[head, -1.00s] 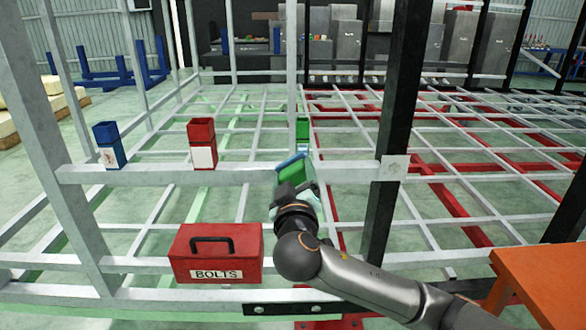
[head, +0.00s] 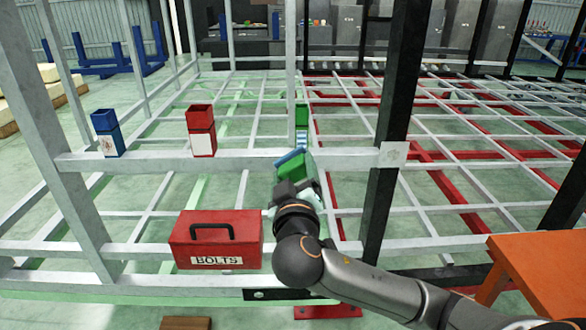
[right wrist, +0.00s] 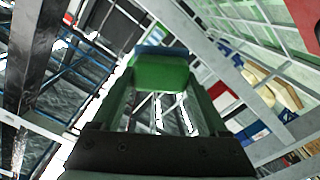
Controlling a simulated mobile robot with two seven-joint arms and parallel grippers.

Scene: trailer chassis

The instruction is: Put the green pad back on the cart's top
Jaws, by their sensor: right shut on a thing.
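My right gripper (head: 294,188) is in the middle of the head view, in front of the grey cross beam. It is shut on a green pad (head: 297,164) with a blue edge. In the right wrist view the green pad (right wrist: 160,77) sits between the fingertips, its blue part behind it. The fingers hide part of it. An orange flat top (head: 545,262), apparently the cart's, stands at the lower right of the head view, well to the right of the gripper. Its visible part is bare. My left gripper is out of view.
A black post (head: 392,135) stands between gripper and orange top. A grey beam (head: 240,160) carries a blue holder (head: 107,133) and a red one (head: 201,132). Another green holder (head: 302,115) shows behind the pad. A red BOLTS box (head: 216,240) sits lower left.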

